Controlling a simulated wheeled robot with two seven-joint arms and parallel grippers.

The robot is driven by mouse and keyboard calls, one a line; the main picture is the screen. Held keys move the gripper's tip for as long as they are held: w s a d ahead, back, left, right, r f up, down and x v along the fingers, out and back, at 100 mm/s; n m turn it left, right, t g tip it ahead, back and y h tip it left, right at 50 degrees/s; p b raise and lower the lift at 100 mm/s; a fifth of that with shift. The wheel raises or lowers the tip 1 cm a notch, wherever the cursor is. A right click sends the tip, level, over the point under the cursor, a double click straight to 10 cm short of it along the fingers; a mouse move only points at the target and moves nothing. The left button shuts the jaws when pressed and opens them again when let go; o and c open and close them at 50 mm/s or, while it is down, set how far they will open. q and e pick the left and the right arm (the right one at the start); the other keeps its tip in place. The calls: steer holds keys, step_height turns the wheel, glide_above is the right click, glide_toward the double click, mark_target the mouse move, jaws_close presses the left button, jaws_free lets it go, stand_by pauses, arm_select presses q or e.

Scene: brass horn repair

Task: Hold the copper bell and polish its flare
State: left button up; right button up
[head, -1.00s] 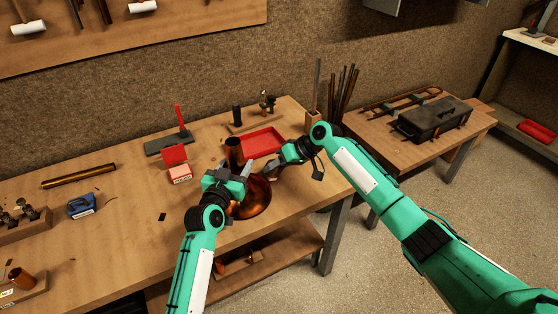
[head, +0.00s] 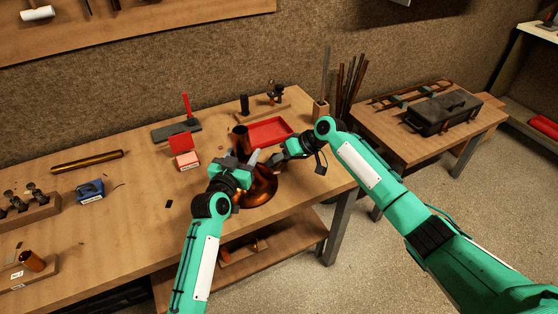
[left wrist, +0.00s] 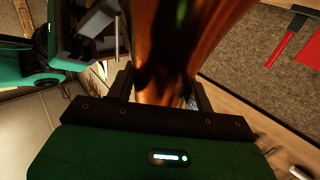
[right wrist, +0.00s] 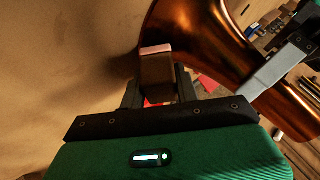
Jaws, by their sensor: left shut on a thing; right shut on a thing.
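The copper bell (head: 264,186) is tilted over the right part of the workbench, its wide flare toward the front. My left gripper (head: 246,166) is shut on its narrower part, which fills the space between the fingers in the left wrist view (left wrist: 165,55). My right gripper (head: 277,160) is shut on a small brown block with a pinkish edge (right wrist: 157,72). The block is close to the bell's curved surface (right wrist: 205,30) in the right wrist view; I cannot tell whether they touch. The block is too small to make out in the head view.
An open red box (head: 186,161) and a blue tool (head: 90,190) are to the left. A side table holds a dark toolbox (head: 442,112). The bench's front middle is mostly clear.

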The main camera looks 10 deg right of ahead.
steer(key=shift+s+a+f, duration=0.1)
steer(key=shift+a+f, duration=0.25)
steer(key=shift+f, duration=0.15)
stand_by(1.2)
steer(key=shift+w+a, duration=0.2)
steer(key=shift+w, duration=0.25)
steer(key=shift+w, duration=0.35)
steer(key=shift+s, duration=0.2)
stand_by(0.4)
steer(key=shift+s, duration=0.25)
steer(key=shift+s+d, duration=0.1)
steer(key=shift+s, duration=0.05)
steer(key=shift+s+d, duration=0.1)
steer(key=shift+s, duration=0.15)
steer(key=shift+s, duration=0.1)
stand_by(0.4)
steer(key=shift+s, duration=0.25)
